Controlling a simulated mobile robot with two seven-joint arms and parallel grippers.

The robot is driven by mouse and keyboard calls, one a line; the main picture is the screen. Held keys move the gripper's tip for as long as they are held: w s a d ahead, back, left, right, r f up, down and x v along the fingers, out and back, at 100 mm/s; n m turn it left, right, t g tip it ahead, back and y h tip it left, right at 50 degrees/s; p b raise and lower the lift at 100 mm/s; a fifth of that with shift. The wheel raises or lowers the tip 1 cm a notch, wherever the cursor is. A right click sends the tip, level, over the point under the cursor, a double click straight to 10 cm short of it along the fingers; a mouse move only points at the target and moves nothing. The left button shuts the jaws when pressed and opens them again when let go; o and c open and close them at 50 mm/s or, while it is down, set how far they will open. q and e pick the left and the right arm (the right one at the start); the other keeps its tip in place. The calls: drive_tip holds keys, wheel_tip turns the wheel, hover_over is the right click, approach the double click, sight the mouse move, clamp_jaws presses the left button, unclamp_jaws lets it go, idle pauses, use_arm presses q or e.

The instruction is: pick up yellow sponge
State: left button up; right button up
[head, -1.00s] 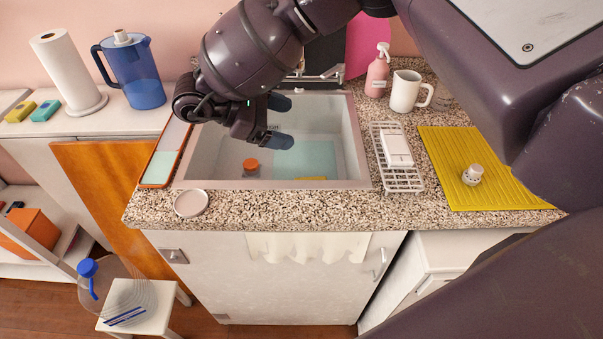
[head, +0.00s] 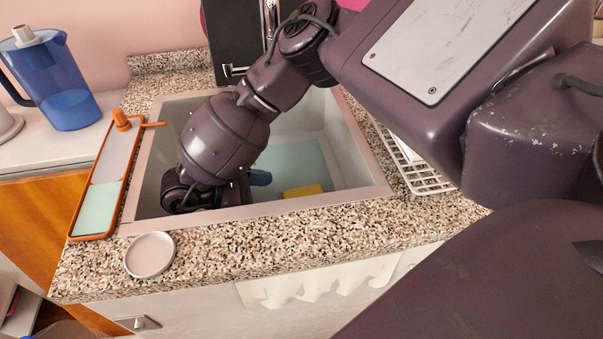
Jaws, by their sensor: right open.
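A yellow block that looks like the sponge (head: 303,191) lies in the sink (head: 378,191), by the near wall, with its lower part hidden behind the rim. My right gripper (head: 257,178) is down inside the sink, left of the yellow block and apart from it. It is open. One blue-grey fingertip shows; the rest of the jaws is hidden by my wrist and the sink's near edge. I see nothing held in it. My left gripper is not in view.
An orange-rimmed tray (head: 75,236) with an orange-capped item (head: 122,120) lies left of the sink. A round white dish (head: 149,255) is on the front counter. A white wire rack (head: 425,180) stands right of the sink. A blue pitcher (head: 68,108) stands at upper left.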

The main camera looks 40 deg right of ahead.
sight(296, 197)
drive_tip(key=x, duration=0.5)
drive_tip(key=shift+s+d+r+p, duration=0.1)
drive_tip(key=shift+s+d+p, duration=0.2)
drive_tip(key=shift+s+p, duration=0.1)
drive_tip(key=shift+s+d+f, duration=0.1)
drive_tip(key=shift+d+f, duration=0.1)
drive_tip(key=shift+d, duration=0.1)
drive_tip(key=c, duration=1)
